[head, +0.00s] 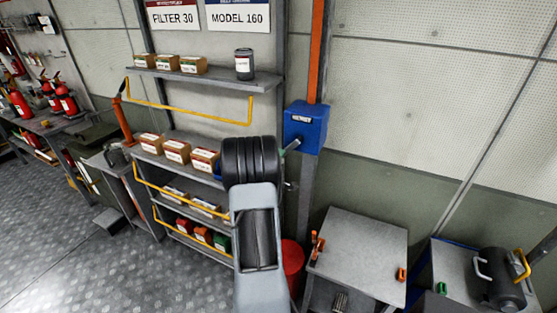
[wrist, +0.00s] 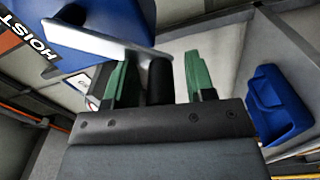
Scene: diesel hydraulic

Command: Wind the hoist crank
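The hoist box (head: 305,126) is blue and sits on a post with an orange stripe, right of the shelves. In the wrist view the box (wrist: 95,18) is at the upper left, beside its HOIST label. A flat grey crank arm (wrist: 105,45) runs from it, with a black handle (wrist: 159,80) at its end. My gripper (wrist: 160,82) has green fingers, one on each side of the handle. Gaps show between the handle and both fingers, so it is open around the handle. In the head view my arm hides the gripper and most of the crank.
Shelves (head: 190,80) with boxes and yellow rails (head: 190,107) stand left of the hoist. A blue bin (wrist: 275,105) is right of my gripper. A red bin (head: 293,266) and a grey table (head: 362,245) stand below. The floor (head: 60,240) at left is clear.

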